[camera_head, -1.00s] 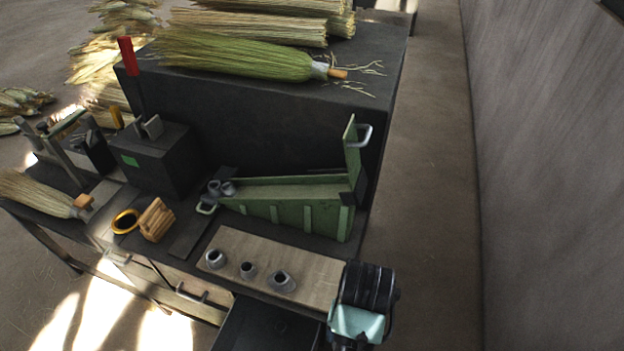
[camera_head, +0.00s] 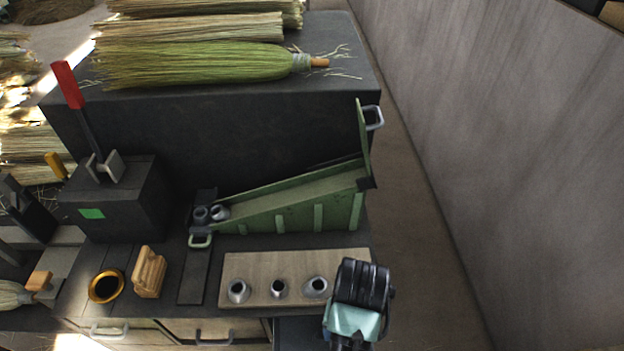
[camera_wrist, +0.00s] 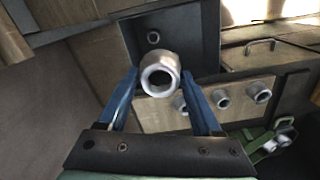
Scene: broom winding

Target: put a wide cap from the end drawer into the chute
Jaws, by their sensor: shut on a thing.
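My gripper (camera_wrist: 160,78) is shut on a grey metal cap (camera_wrist: 160,62) with a round opening, held between its blue fingers in the wrist view.
A wooden board (camera_head: 258,267) in front of the chute holds three caps. A wooden block (camera_head: 149,272), a gold-rimmed ring (camera_head: 106,286) and a red-handled lever box (camera_head: 115,205) stand left. Brooms (camera_head: 200,62) lie on the dark block behind. Floor right of the bench is clear.

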